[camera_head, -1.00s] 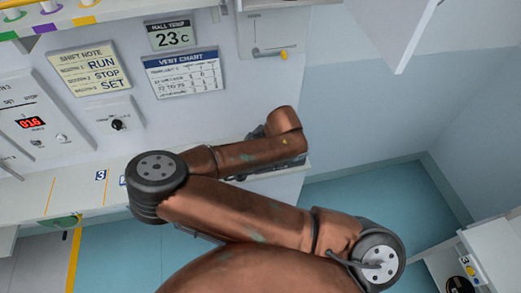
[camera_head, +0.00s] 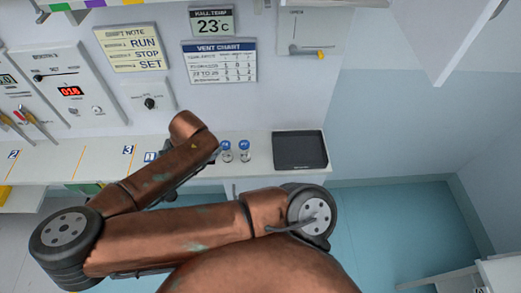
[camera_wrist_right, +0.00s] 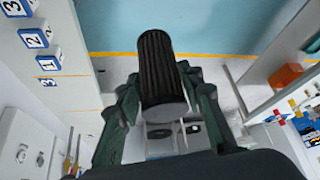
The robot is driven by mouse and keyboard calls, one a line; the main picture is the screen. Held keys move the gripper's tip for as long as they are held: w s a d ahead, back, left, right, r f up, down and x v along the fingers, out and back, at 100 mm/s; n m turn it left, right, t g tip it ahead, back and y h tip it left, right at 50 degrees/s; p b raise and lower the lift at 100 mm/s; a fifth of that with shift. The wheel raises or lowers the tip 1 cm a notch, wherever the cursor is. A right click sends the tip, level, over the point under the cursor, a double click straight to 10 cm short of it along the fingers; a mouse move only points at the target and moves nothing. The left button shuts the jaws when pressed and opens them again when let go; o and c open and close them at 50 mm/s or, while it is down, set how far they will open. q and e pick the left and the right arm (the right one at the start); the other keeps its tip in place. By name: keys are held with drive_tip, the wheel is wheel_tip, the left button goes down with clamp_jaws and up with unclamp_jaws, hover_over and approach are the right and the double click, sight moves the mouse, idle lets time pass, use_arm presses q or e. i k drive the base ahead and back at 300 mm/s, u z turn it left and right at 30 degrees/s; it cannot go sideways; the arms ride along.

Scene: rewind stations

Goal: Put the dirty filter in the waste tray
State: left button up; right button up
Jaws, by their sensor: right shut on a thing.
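The dirty filter (camera_wrist_right: 162,60) is a dark, pleated cylinder in the right wrist view. My right gripper (camera_wrist_right: 160,95) is shut on it, with green fingers on either side of its lower part. A black shallow tray (camera_head: 300,165), which looks like the waste tray, lies at the right end of the white counter. It looks empty, and the arm's upper bend is to its left. My left gripper is not in view.
Two blue-capped vials (camera_head: 235,151) stand on the counter (camera_head: 90,165) just left of the tray. Numbered labels (camera_head: 128,150) run along the counter further left. A wall lever with a yellow knob (camera_head: 319,54) is above the tray. Floor (camera_head: 385,215) is open at right.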

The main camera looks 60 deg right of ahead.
sight(292, 152)
drive_tip(key=k, duration=0.85)
drive_tip(key=z, duration=0.9)
